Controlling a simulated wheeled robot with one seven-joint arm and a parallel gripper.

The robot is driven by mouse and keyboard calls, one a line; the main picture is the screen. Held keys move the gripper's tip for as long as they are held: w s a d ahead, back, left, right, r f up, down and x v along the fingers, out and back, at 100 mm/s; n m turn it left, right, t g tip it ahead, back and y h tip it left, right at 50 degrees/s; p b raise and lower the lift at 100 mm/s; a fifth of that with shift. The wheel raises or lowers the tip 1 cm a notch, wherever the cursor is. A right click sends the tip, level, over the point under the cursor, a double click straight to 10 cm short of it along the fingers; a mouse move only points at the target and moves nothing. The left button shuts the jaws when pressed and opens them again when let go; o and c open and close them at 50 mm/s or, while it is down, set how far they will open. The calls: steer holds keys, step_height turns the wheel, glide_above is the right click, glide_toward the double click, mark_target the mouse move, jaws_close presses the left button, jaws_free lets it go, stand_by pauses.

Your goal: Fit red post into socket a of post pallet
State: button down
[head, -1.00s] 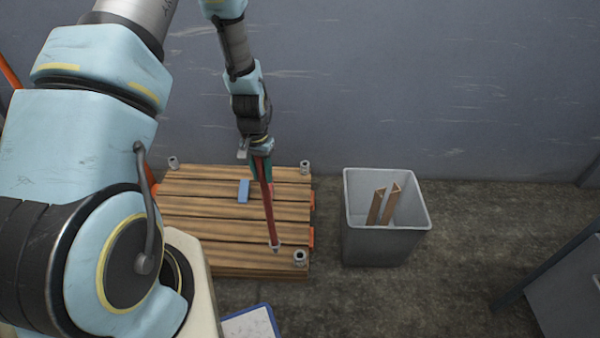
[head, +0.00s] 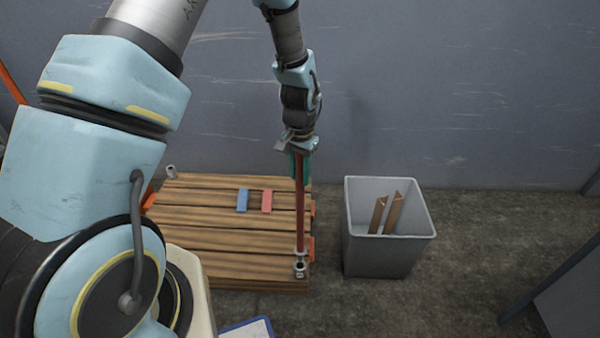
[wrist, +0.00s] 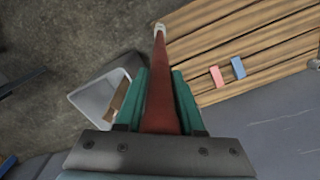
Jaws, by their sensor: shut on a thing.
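My gripper (head: 300,164) is shut on the red post (head: 300,215) near its upper end. The post hangs almost upright over the right front corner of the wooden post pallet (head: 200,243). Its lower end is at a grey metal socket (head: 300,270) there; I cannot tell whether it is inside or just above. In the wrist view the red post (wrist: 161,85) runs away from me between the green fingers, its pale tip over the pallet's corner. Another socket (head: 171,171) shows at the back left corner. The back right socket is hidden behind my gripper and the post.
A blue block (head: 242,200) and a pink block (head: 267,201) lie on the pallet. A grey bin (head: 385,245) with brown pieces stands close to its right. A wall is behind. A clipboard (head: 248,330) is at the lower edge.

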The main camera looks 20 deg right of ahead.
mark_target(299, 198)
steer(key=shift+f+b, duration=1.05)
steer(key=shift+f, duration=0.55)
steer(key=shift+f+b, duration=1.5)
steer(key=shift+f, duration=1.75)
stand_by(2.7)
steer(key=shift+c, duration=2.2)
jaws_free()
steer(key=shift+a, duration=0.1)
